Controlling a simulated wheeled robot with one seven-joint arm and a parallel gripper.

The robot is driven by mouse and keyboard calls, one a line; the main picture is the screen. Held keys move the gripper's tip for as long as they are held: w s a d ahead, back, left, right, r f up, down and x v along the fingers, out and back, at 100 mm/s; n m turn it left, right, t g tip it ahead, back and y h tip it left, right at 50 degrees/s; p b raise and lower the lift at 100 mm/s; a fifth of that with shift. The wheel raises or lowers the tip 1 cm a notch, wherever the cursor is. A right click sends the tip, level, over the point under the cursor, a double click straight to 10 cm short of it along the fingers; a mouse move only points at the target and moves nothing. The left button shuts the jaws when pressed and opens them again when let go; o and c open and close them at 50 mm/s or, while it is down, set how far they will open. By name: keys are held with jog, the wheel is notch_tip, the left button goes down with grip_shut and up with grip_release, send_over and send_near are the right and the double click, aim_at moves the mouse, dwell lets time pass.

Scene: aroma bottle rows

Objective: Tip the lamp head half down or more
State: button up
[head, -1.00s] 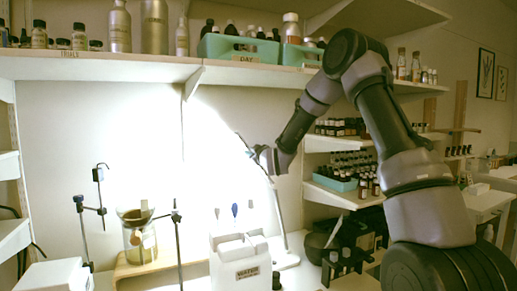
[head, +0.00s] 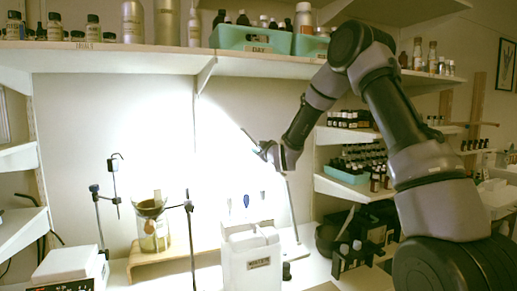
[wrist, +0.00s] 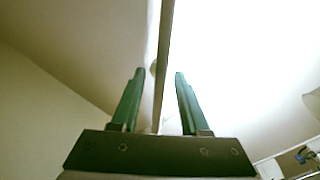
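The lamp's pale post (head: 291,208) rises from the bench behind the white water container. A thin dark rod (head: 248,137), apparently the lamp's arm, slants up and left from my gripper (head: 264,151). I cannot make out the lamp head clearly; a bright patch of light covers the wall there. In the wrist view my gripper (wrist: 160,73) has its two green fingers apart. A slim rod (wrist: 163,60) runs up between them in the picture, with a gap on each side. I cannot tell whether it lies between the fingers or beyond them.
A white water container (head: 252,262) stands on the bench below my gripper. A glass vessel (head: 151,228) on a wooden stand and metal clamp stands are to the left. A shelf (head: 120,52) with bottles and green trays (head: 250,38) runs above. Bottle shelves (head: 350,190) are at right.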

jog(key=v, duration=1)
jog(key=shift+s+d, duration=0.15)
jog(key=shift+s, duration=0.25)
jog(key=s+d+r+m+g+h, duration=0.4)
jog(key=s+d+r+m, duration=0.4)
jog(key=s+d, duration=0.3)
jog(key=s+d+m+g, duration=0.1)
jog(key=s+m+g, duration=0.2)
jog(key=s, duration=1)
jog(key=s+d+m+g, duration=0.2)
jog(key=s+m, duration=0.3)
jog(key=s, duration=0.8)
jog(key=shift+s+d+g, duration=0.25)
jog(key=shift+d+g, duration=0.05)
jog(key=shift+g, duration=0.3)
jog(key=shift+y, duration=0.3)
